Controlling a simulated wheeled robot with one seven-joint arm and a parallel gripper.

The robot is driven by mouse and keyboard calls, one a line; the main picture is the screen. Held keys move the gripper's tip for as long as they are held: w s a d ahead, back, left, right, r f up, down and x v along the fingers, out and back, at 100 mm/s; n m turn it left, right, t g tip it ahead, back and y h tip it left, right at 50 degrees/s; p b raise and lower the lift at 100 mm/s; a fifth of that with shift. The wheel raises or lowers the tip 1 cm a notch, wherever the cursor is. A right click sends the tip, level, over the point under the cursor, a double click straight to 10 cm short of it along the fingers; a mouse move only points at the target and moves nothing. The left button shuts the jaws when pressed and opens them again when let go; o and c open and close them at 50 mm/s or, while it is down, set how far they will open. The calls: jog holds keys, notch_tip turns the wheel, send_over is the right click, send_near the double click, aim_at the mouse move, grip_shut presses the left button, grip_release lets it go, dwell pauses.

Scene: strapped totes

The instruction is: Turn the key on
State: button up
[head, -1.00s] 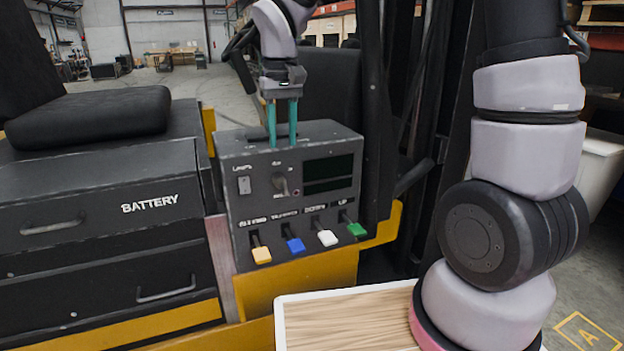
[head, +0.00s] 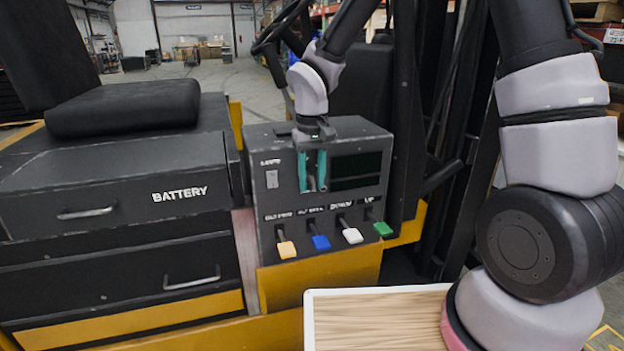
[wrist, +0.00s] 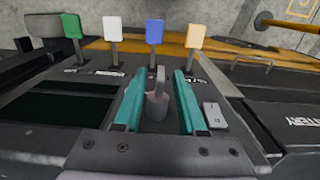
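The key (wrist: 158,95) is a grey knob with an upright tab on the dark control panel (head: 262,222). In the wrist view it stands between the two teal fingers of my gripper (wrist: 157,100), with a visible gap on each side. In the head view my gripper (head: 313,172) points down in front of the panel, left of the dark display, and mostly hides the key. The fingers are open and do not appear to touch the key.
Below are yellow (head: 286,249), blue (head: 321,242), white (head: 352,236) and green (head: 383,229) levers. The dark display (head: 357,170) is to the right. A wood-topped tray (head: 309,325) is in front.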

grip_shut()
jog(key=shift+d+y, duration=0.1)
jog(key=shift+y, duration=0.3)
jog(key=shift+w+d+f+g+y, duration=0.15)
jog(key=shift+g+y, duration=0.4)
jog(key=shift+y, duration=1.2)
jog(key=shift+d+f+g+y, duration=0.15)
jog(key=shift+g+y, duration=0.35)
jog(key=shift+y, duration=1.3)
jog(key=shift+w+d+f+g+y, duration=0.15)
jog(key=shift+g+y, duration=0.4)
jog(key=shift+y, duration=1.2)
jog(key=shift+s+d, duration=0.1)
jog(key=shift+s, duration=0.05)
